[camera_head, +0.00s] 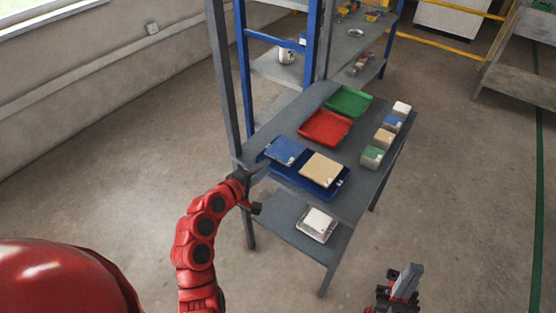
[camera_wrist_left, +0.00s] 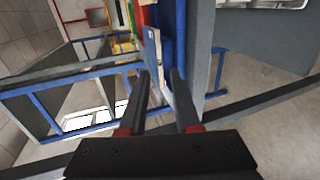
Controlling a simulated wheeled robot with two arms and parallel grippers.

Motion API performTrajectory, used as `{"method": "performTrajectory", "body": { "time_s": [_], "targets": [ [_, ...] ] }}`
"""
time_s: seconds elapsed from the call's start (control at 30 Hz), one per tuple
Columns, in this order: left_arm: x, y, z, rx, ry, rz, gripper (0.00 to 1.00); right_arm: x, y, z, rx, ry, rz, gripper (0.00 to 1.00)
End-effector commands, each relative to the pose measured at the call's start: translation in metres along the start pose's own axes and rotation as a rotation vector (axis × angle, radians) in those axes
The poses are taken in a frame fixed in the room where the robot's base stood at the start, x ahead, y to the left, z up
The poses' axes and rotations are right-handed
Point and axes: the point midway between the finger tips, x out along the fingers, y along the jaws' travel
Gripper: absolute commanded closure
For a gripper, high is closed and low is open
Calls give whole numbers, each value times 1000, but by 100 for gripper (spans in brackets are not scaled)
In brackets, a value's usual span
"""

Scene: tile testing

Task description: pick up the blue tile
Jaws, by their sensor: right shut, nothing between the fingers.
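The blue tile (camera_head: 285,150) lies on the left part of the blue tray (camera_head: 336,192) on the table, beside a beige tile (camera_head: 323,169). In the left wrist view a blue tile (camera_wrist_left: 153,48) shows ahead, in line with the gap between the fingers. My left gripper (camera_head: 250,188) is at the table's near left corner, close to the tray. Its fingers (camera_wrist_left: 161,76) are apart, and I see no tile held in them. My right gripper (camera_head: 402,285) is shut and empty, low at the bottom right, away from the table.
A red tray (camera_head: 325,128) and a green tray (camera_head: 348,101) lie behind. Small blocks, including a green one (camera_head: 372,157), line the right edge. A grey upright post (camera_head: 221,70) stands at the left corner. A white tile (camera_head: 317,220) sits on the lower shelf.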

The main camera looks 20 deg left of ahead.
Motion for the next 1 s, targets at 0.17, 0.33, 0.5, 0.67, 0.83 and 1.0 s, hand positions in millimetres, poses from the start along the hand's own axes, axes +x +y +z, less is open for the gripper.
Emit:
{"method": "performTrajectory", "body": {
  "time_s": [0.17, 0.33, 0.5, 0.67, 0.83, 1.0],
  "targets": [
    [31, 0, 1, 1, -3, 1, 69, -6, 0, 1, 0, 0, 0, 100],
    [52, 1, 0, -1, 1, 2, 69, -5, 0, 1, 0, 0, 0, 100],
    [64, 1, -1, 1, 3, 3, 69, -6, 0, 1, 0, 0, 0, 100],
    [67, 1, -1, 1, 3, 2, 69, -6, 0, 1, 0, 0, 0, 100],
    [67, 1, -1, 1, 3, 2, 69, -6, 0, 1, 0, 0, 0, 100],
    [67, 1, -1, 1, 3, 3, 81, -6, 0, 1, 0, 0, 0, 100]
  ]
}}
